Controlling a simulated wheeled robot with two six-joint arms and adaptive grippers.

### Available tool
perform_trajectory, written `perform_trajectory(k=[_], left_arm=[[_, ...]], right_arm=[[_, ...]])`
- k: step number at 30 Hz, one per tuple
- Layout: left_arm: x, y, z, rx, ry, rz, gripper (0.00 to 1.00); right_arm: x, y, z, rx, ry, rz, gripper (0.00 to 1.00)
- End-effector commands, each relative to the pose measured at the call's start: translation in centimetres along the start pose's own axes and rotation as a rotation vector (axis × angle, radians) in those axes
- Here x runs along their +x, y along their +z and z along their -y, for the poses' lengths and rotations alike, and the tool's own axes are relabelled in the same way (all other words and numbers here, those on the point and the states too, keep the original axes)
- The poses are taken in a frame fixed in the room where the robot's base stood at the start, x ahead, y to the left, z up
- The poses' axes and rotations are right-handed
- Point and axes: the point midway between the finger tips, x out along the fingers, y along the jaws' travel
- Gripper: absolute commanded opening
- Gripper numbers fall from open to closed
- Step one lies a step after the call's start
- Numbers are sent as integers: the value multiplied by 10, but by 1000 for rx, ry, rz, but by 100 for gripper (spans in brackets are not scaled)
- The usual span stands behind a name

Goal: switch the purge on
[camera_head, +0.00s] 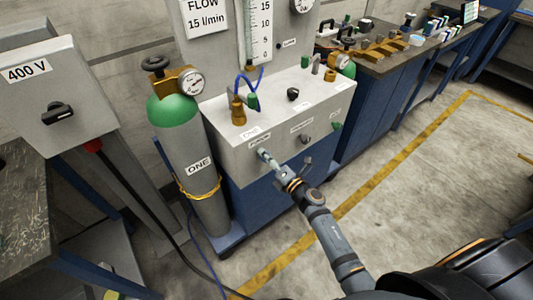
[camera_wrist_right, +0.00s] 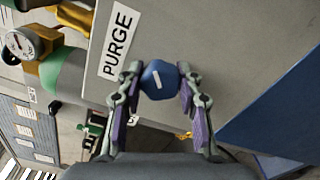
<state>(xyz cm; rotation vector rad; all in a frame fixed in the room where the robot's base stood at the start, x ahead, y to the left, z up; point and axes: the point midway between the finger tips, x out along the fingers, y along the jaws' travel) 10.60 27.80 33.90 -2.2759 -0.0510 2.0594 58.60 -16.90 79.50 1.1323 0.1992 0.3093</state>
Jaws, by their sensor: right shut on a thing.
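The purge knob (camera_wrist_right: 158,82) is a blue, faceted knob with a short white mark, on the front of a grey panel box (camera_head: 234,165). The PURGE label (camera_wrist_right: 117,42) is beside it in the right wrist view. My right gripper (camera_head: 264,155) reaches up to the left part of the box front. In the right wrist view its fingers (camera_wrist_right: 159,84) are closed around the knob's two sides. The mark runs nearly upright in that view, slightly tilted. In the head view my fingers mostly hide the knob. My left gripper is not in view.
A green-topped gas cylinder (camera_head: 177,115) labelled ONE stands left of the box. Other knobs, one dark (camera_head: 305,138) and one green (camera_head: 337,126), are farther right on the box front. A grey 400 V cabinet (camera_head: 60,90) stands at left. The floor at right is clear.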

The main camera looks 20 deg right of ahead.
Motion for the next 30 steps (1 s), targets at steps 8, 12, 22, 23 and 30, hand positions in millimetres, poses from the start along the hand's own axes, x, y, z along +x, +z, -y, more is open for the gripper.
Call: perform_trajectory(k=[8,12,22,23,30], left_arm=[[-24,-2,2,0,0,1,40],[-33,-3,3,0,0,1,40],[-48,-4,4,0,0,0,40],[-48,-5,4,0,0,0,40],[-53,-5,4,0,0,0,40]], right_arm=[[0,2,-3,262,-1,0,4],[0,2,-2,383,-1,1,4],[0,1,-1,600,-1,1,4],[0,1,-1,612,-1,0,4],[0,0,0,685,-1,1,4]])
